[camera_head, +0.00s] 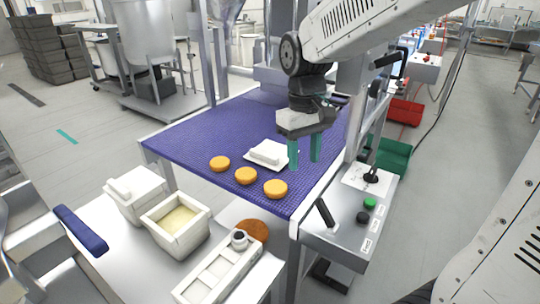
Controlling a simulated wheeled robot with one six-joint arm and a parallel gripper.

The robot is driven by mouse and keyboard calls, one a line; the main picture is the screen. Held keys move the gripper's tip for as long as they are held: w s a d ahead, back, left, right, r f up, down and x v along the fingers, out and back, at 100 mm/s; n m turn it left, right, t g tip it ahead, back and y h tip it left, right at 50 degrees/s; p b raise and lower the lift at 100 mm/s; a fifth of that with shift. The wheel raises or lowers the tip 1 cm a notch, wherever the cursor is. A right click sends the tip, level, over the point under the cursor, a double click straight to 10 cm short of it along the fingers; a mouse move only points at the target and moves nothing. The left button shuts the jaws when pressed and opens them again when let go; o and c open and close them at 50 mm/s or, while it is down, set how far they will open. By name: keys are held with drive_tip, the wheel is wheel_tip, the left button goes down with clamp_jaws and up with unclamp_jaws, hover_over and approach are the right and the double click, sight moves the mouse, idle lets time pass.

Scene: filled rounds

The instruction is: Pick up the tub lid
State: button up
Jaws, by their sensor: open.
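What looks like the tub lid (268,153) is a white, flat, square piece with a raised block on top. It lies on the purple belt (190,140). My gripper (304,158) has two teal fingers pointing down, open with a gap and nothing between them. In the picture it is just right of the lid, its left finger close to the lid's right edge. I cannot tell its exact height or whether it touches. An open white tub (160,228) with pale filling stands on the near table. Beside it is a second white tub (135,206) with a cover on.
Several orange-yellow rounds (246,176) lie on the belt in front of the lid. A control box (345,225) with a lever and buttons stands right of the belt. A blue-handled tool (80,228), a brown round (252,230) and a white tray (215,275) are on the near table.

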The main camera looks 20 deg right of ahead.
sight(271, 156)
drive_tip(key=w+f+n, duration=0.1)
drive_tip(key=w, duration=0.5)
drive_tip(key=w+f+n, duration=0.1)
drive_tip(key=w+n, duration=0.1)
drive_tip(key=w, duration=0.4)
drive_tip(key=w+a+f+n+t, duration=0.1)
drive_tip(key=w, duration=0.5)
drive_tip(key=shift+a+f+n, duration=0.1)
drive_tip(key=shift+f+n, duration=0.3)
drive_tip(key=f, duration=0.7)
drive_tip(key=shift+w+d+f, duration=0.1)
drive_tip(key=shift+d+f, duration=0.05)
drive_tip(key=shift+d, duration=0.05)
clamp_jaws()
